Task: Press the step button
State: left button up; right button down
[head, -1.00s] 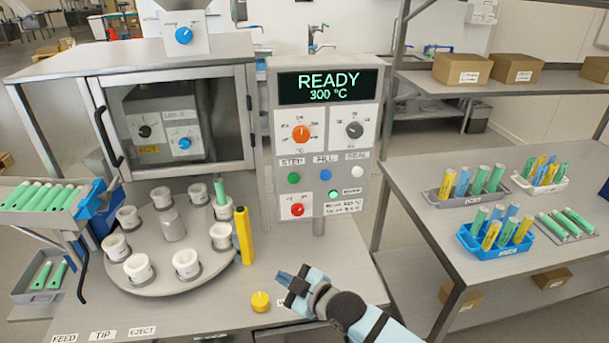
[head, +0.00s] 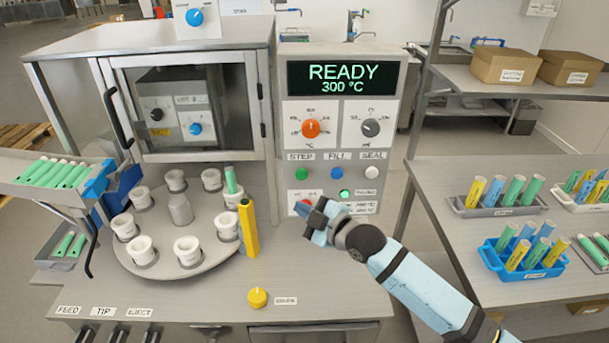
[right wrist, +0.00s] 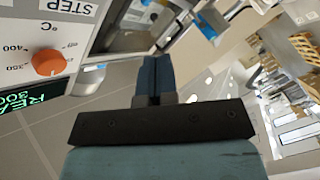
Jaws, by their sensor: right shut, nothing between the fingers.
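The green step button (head: 302,173) sits under the STEP label on the grey control panel (head: 281,120), whose display reads READY 300 °C. My right gripper (head: 302,208) is shut and empty. In the head view its fingertips show below the step button, over the lower left of the panel; I cannot tell how far off the panel they are. In the right wrist view the closed blue fingers (right wrist: 155,75) point away from the camera, and the STEP label (right wrist: 72,7) shows at the top left; the button itself is out of that view. My left gripper is not in view.
A blue FILL button (head: 337,173) and a white SEAL button (head: 372,173) sit to the right. A round carousel (head: 150,268) with white cups and a yellow post (head: 249,228) stand left. A yellow knob (head: 257,297) is in front.

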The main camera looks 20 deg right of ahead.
aim_at(302, 174)
jog(key=shift+w, duration=0.1)
jog(key=w+d+b, duration=0.2)
jog(key=w+b, duration=0.2)
jog(key=w, duration=0.4)
jog(key=shift+w+d+b, duration=0.15)
jog(key=shift+d+b, duration=0.05)
jog(key=shift+b, duration=0.1)
dwell(0.6)
dwell(0.7)
dwell(0.7)
jog(key=shift+w+d, duration=0.15)
jog(key=shift+w, duration=0.25)
